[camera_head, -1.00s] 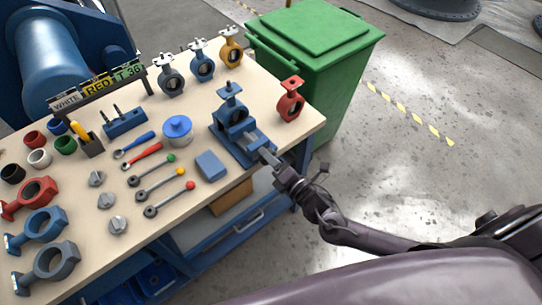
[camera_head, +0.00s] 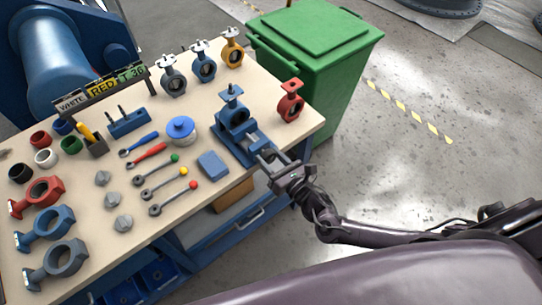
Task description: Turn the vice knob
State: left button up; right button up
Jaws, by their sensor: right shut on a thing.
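The blue vice (camera_head: 237,141) stands at the right front corner of the workbench and holds a blue butterfly valve body (camera_head: 232,110) upright. My right gripper (camera_head: 268,158) reaches in from the lower right to the vice's front end. It is shut on the vice knob, which is mostly hidden by the fingers. The gripper's broad side faces up. My left gripper is not in view.
A red valve (camera_head: 290,101) stands right of the vice, and a blue block (camera_head: 212,165) lies left of it. Wrenches with coloured ends (camera_head: 172,197) and a blue-lidded pot (camera_head: 181,129) are further left. A green bin (camera_head: 318,65) stands behind the bench.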

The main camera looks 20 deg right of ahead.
jog(key=shift+n+p, duration=0.3)
jog(key=shift+n, duration=0.8)
jog(key=shift+f, duration=0.1)
jog(key=o, duration=1)
jog(key=b+v, duration=0.1)
jog(key=v, duration=0.7)
jog(key=shift+w, duration=0.1)
